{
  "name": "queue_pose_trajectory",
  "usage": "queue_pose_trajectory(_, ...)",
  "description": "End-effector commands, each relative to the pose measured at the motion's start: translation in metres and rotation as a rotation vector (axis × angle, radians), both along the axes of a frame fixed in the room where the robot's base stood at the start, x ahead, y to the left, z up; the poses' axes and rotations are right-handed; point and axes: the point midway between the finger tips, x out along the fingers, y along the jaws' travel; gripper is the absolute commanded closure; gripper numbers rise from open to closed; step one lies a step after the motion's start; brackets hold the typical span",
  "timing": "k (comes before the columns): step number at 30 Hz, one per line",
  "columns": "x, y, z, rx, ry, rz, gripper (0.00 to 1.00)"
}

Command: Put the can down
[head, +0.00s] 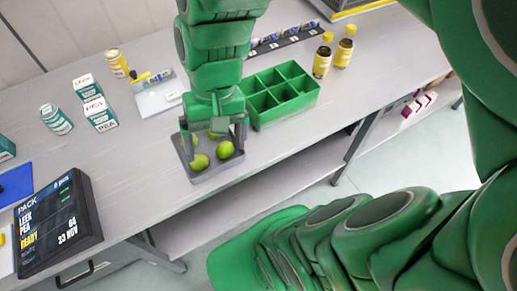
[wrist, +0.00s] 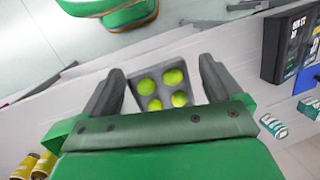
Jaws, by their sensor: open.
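My gripper (head: 213,137) is open above a grey tray (head: 212,176) near the front edge of the table. Its two fingers are spread, with no can between them in the wrist view (wrist: 158,78). Several green limes (head: 225,149) lie in the tray, and they show between the fingers in the wrist view (wrist: 172,77). A teal and white can (head: 56,119) stands at the left of the table. A yellow can (head: 117,64) stands at the back left. I cannot tell which can the task means.
A green divided box (head: 282,96) stands right of my gripper, with yellow-capped bottles (head: 322,60) beyond it. Teal and white cartons (head: 100,113) and a white board (head: 158,92) are at left. A dark screen (head: 58,226) stands front left. The table between screen and tray is clear.

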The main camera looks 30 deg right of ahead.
Motion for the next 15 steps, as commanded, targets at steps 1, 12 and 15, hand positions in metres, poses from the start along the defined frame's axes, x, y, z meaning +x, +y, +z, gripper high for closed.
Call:
queue_pose_trajectory(1,-0.012,-0.012,0.000,-0.037,-0.008,0.022,0.07)
queue_pose_trajectory(12,-0.058,-0.056,-0.002,-0.170,-0.006,0.123,0.07)
queue_pose_trajectory(15,-0.059,-0.057,-0.002,-0.173,-0.005,0.126,0.07)
